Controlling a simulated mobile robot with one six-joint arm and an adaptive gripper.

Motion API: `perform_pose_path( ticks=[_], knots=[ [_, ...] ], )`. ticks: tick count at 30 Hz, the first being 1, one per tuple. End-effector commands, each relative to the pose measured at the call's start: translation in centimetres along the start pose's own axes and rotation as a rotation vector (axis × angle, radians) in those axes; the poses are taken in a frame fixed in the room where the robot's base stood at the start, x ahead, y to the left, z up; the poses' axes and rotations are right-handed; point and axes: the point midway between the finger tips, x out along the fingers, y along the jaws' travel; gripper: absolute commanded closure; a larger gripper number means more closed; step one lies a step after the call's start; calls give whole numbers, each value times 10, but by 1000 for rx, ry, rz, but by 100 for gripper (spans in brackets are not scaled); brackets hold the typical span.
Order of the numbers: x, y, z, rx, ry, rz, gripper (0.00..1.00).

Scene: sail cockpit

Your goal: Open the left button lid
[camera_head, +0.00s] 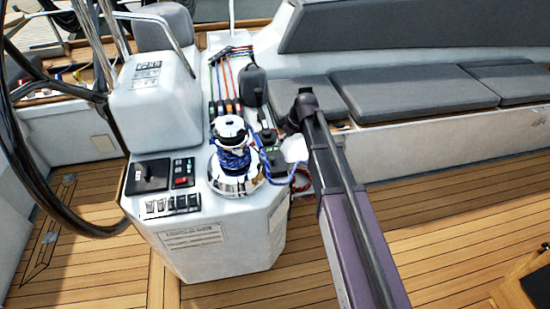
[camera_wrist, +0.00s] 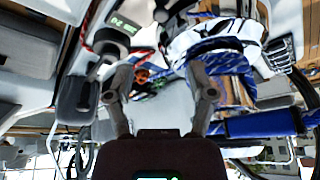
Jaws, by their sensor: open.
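Small dark button housings (camera_head: 268,137) with green marks sit on the white console just right of the chrome winch (camera_head: 236,178). My arm partly covers that spot, and I cannot tell which lid is the left one or whether it is up. In the wrist view, a dark part with a green label (camera_wrist: 124,24) shows at the top, beyond my left finger. My gripper (camera_wrist: 162,88) is open, with its two grey fingers apart and nothing clearly held between them. An orange-red spot (camera_wrist: 142,75) shows between the fingers. Contact with a lid cannot be made out.
The winch, wound with blue rope (camera_wrist: 238,70), stands close to my right finger in the wrist view. Coloured lines and clutches (camera_head: 222,106) lie behind it. A black rounded object (camera_head: 253,86) stands beside them. Grey cushioned benches (camera_head: 410,92) are at the right.

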Motion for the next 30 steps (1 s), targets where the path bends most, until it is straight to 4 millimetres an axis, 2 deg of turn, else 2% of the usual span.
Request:
perform_pose_path(
  ticks=[30],
  knots=[
    [84, 0, 0, -1, 0, 0, 29]
  ],
)
